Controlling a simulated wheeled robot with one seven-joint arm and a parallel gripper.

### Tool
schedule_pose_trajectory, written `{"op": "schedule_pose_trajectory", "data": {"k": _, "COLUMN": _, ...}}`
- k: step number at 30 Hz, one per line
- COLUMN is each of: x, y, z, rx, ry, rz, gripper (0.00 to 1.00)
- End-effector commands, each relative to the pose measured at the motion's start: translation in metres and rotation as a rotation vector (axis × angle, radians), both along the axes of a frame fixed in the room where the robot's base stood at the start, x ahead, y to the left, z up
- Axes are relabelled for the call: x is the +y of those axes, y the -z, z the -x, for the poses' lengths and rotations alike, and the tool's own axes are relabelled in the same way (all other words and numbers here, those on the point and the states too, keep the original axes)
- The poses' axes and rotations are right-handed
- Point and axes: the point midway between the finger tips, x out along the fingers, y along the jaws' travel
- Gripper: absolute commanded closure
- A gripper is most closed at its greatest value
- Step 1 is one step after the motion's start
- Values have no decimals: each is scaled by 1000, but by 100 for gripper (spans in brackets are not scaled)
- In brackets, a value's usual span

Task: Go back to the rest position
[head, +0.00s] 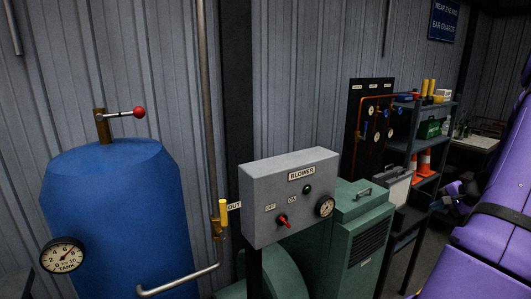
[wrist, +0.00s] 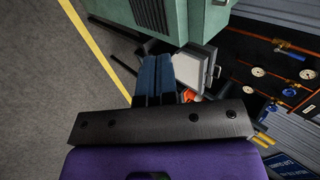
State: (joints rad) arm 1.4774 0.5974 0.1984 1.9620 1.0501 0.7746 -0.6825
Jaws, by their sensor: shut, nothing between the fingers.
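My gripper (wrist: 155,62) shows in the wrist view as two dark blue fingers side by side, closed together with nothing between them. It is in the air, apart from the things around it. The green blower cabinet (wrist: 180,15) is beyond the fingertips, at the top of that view. In the head view, purple parts of my arm fill the right edge. The fingers cannot be made out clearly there. The blower control box (head: 290,195) has a red-handled switch, a dark green lamp and a gauge. The switch handle points down and to the right.
A blue tank (head: 115,215) with a red-knobbed lever stands at left. A pipe with a yellow-handled valve (head: 223,213) runs beside it. A gauge board (head: 354,120), a shelf (head: 427,182) with orange cones and a table (head: 477,142) stand behind. Grey floor (wrist: 50,100) with a yellow line is clear.

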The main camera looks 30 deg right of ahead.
Motion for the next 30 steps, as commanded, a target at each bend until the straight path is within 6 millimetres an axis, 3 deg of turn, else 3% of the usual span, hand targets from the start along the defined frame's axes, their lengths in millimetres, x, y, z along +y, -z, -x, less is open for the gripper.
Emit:
{"op": "schedule_pose_trajectory", "data": {"k": 8, "x": 28, "y": -24, "z": -27, "rx": 27, "ry": -86, "rz": 27, "gripper": 100}}
{"op": "schedule_pose_trajectory", "data": {"k": 17, "x": 85, "y": -65, "z": -66, "rx": 77, "ry": -234, "rz": 77, "gripper": 100}}
{"op": "schedule_pose_trajectory", "data": {"k": 20, "x": 116, "y": -84, "z": -82, "rx": 102, "ry": -308, "rz": 107, "gripper": 100}}
{"op": "schedule_pose_trajectory", "data": {"k": 24, "x": 178, "y": -119, "z": -103, "rx": 146, "ry": -441, "rz": 171, "gripper": 100}}
{"op": "schedule_pose_trajectory", "data": {"k": 30, "x": 268, "y": -162, "z": -114, "rx": 205, "ry": -622, "rz": 272, "gripper": 100}}
